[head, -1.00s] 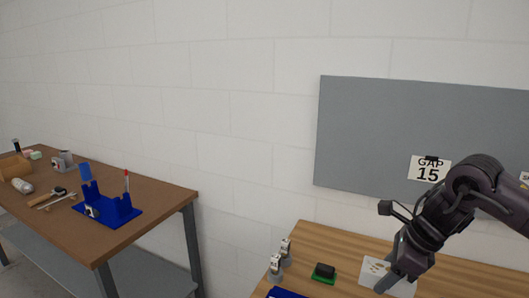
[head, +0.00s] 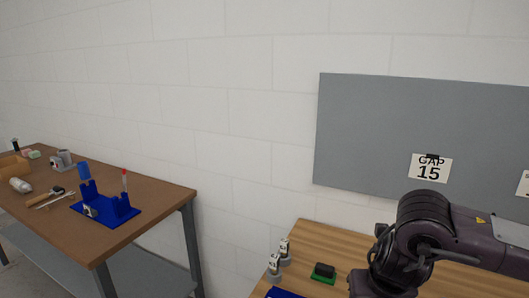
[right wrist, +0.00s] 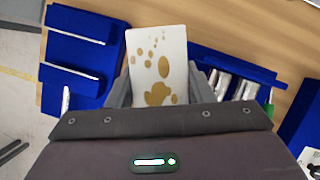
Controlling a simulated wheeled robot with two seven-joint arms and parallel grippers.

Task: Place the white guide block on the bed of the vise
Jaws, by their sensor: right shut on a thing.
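A flat white block with tan spots (right wrist: 160,65), which looks like the guide block, stands out between the fingers of my right gripper (right wrist: 161,92) in the right wrist view. The gripper is shut on its lower part, which the gripper body hides. A blue body with two raised bars edged in pale metal (right wrist: 75,60) lies left of the block; it looks like the vise. The block is beside it in the picture; height above the table is unclear. In the head view my right arm hides the gripper and block. My left gripper is not in view.
A blue tray with metal parts (right wrist: 235,80) lies right of the block. On the wooden table stand small grey-white fittings (head: 274,266) and a black-and-green block (head: 323,273). A brown side bench (head: 150,205) holds a blue fixture (head: 105,207) and tools.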

